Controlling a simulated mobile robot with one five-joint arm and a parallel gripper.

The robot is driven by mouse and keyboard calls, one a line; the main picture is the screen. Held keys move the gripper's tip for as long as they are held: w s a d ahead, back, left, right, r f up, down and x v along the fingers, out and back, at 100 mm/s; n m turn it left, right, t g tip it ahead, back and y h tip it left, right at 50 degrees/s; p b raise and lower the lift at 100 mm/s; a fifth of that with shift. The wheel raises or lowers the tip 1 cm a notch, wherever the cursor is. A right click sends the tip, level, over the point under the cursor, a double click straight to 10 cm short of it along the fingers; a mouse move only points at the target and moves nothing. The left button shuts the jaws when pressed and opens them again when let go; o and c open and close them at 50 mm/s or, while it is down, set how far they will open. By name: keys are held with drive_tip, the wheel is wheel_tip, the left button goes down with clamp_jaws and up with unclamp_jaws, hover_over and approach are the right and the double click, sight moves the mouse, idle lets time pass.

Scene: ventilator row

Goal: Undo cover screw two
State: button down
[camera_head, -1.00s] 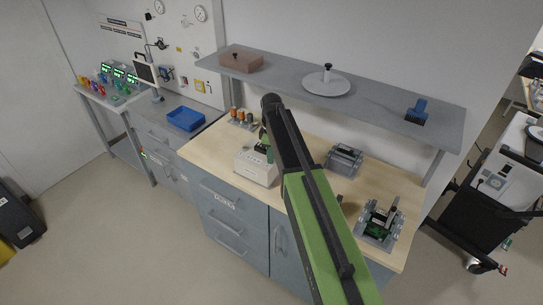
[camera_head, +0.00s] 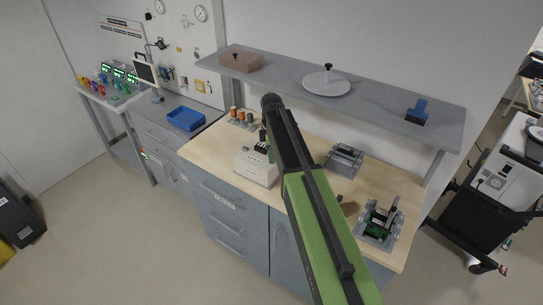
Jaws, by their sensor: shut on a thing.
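My green and black arm reaches away from me over the workbench, and its dark end hides much of the work area. My gripper (camera_head: 266,144) is at the far end, just above and behind a white box-shaped unit (camera_head: 255,170). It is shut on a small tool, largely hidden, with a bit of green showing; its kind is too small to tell. Cover screw two cannot be made out. A grey clamped fixture (camera_head: 345,158) stands at the back of the bench, and another with a green circuit board (camera_head: 379,225) stands at the right.
The wooden bench top (camera_head: 213,150) has drawers below. Orange-topped containers (camera_head: 238,117) stand at its back left. A shelf (camera_head: 370,100) overhangs it, holding a brown box (camera_head: 240,60), a white disc (camera_head: 326,83) and a blue brush (camera_head: 417,110). A blue tray (camera_head: 186,119) sits on the left counter.

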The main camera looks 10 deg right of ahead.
drive_tip(key=c, duration=1.3)
unclamp_jaws()
drive_tip(key=shift+r, duration=0.1)
wheel_tip(320, 180, up, 17)
drive_tip(key=p, duration=1.7)
drive_tip(key=shift+r, duration=0.15)
